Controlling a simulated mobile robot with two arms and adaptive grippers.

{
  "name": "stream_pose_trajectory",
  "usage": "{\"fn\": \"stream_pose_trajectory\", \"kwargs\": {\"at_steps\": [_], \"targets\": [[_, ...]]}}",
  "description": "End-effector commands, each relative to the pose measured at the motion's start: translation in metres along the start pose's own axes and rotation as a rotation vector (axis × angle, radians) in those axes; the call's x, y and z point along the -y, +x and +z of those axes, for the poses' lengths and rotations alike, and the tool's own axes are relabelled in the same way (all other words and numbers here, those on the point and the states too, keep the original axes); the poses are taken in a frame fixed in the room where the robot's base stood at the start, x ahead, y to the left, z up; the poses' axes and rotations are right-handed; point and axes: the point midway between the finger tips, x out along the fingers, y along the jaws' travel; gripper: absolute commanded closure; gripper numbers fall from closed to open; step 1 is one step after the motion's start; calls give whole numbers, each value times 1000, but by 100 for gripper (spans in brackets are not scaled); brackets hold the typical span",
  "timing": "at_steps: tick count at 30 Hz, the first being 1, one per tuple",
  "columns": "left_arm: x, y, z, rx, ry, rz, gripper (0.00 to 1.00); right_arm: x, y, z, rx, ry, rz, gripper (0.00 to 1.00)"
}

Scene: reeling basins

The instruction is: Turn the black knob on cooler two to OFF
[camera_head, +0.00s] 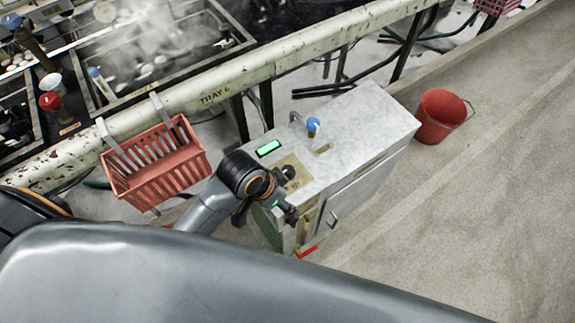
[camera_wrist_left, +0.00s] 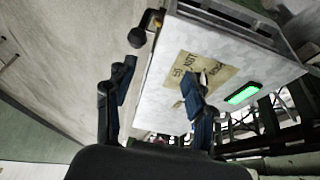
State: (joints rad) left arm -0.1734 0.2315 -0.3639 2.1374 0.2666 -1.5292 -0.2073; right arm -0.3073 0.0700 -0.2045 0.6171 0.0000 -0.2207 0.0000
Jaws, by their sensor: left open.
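The cooler (camera_head: 365,130) is a pale grey metal cabinet with a lit green display (camera_head: 268,148) and a beige label plate (camera_head: 299,160) on its top. My left gripper (camera_head: 288,193) is open at the cooler's near left corner. A dark round piece (camera_head: 288,173) shows over the plate; I cannot tell whether it is the black knob or a fingertip. In the left wrist view one finger of the left gripper (camera_wrist_left: 160,72) covers part of the plate (camera_wrist_left: 222,73), and the other is beyond the cooler's edge. The knob's setting cannot be read. My right gripper is not in view.
A blue-topped fitting (camera_head: 313,126) stands on the cooler's top. A red basket (camera_head: 158,160) hangs from the rail (camera_head: 290,58) marked TRAY 6. Steaming basins lie beyond the rail. The floor at right is clear.

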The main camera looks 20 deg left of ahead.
Motion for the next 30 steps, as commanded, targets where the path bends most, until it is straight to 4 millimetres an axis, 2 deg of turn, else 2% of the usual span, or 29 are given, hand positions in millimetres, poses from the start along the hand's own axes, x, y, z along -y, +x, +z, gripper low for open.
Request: {"fn": "stream_pose_trajectory", "kwargs": {"at_steps": [1,7,12,18,24,27,30], "targets": [[1,-1,-13,-5,60,11,46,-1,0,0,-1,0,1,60],[-1,-7,-56,14,355,75,46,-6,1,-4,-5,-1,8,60],[15,-22,-85,102,681,116,46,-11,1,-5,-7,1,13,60],[52,-49,-97,250,951,149,46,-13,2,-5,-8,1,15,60],[77,-68,-100,338,1058,170,46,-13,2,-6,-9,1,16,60],[80,-69,-99,353,1073,177,46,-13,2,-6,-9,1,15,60],[81,-60,-95,356,1074,181,46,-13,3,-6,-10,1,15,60]]}}
